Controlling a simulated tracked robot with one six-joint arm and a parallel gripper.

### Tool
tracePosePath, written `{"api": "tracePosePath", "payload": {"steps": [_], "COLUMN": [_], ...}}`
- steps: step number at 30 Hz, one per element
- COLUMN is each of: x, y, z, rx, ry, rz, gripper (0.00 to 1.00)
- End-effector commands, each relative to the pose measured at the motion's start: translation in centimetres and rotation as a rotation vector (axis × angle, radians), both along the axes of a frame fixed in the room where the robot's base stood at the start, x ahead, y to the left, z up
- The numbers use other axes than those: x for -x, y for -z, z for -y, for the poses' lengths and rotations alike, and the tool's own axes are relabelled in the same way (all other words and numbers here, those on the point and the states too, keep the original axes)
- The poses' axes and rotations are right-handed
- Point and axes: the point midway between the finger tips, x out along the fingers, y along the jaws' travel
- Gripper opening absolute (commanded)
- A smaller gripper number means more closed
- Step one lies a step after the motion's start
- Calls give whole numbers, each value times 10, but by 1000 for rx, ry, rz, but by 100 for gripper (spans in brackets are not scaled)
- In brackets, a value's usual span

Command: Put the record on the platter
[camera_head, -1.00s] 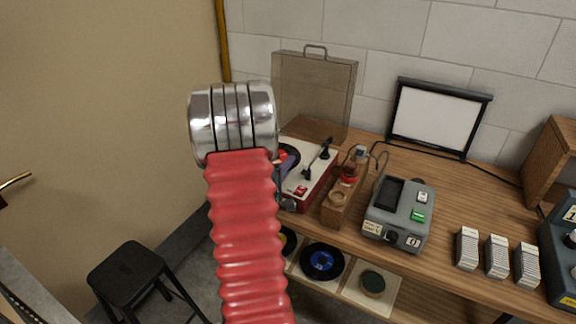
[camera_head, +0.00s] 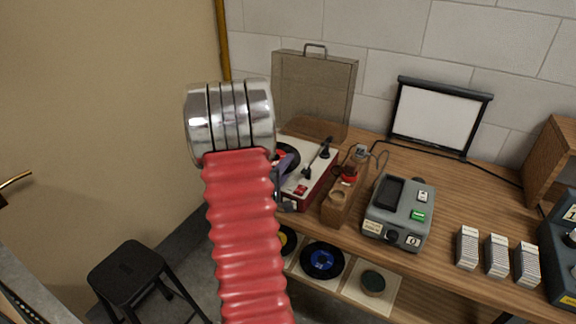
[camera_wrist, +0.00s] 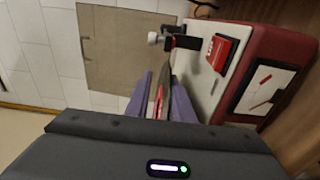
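The black record with a red label (camera_head: 292,157) shows partly beside my arm, over the left part of the record player (camera_head: 312,176). The wrist view shows it nearly edge-on (camera_wrist: 159,98) between the purple fingers of my gripper (camera_wrist: 160,90), which appears shut on it. The record lies roughly parallel to the player's deck (camera_wrist: 205,85). My arm hides much of the record and the gripper in the head view. The platter is hidden, so I cannot tell whether the record touches it. The tonearm (camera_head: 318,158) stands to the right of the record.
The player's clear lid (camera_head: 313,90) stands open behind. A wooden stand (camera_head: 340,203) and a grey device (camera_head: 399,210) are close on the right. Other records (camera_head: 322,261) lie on a lower shelf. A black stool (camera_head: 127,268) stands on the floor at left.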

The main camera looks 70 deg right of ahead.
Motion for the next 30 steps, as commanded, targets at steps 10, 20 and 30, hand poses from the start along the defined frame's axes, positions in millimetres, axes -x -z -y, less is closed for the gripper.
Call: {"api": "tracePosePath", "payload": {"steps": [10, 20, 30], "x": [-6, -10, -9], "y": [0, 0, 0], "z": [-59, -103, -109], "rx": [0, 0, 1], "ry": [-3, -2, 0], "rz": [-1, 1, 0], "gripper": [21, 21, 21]}}
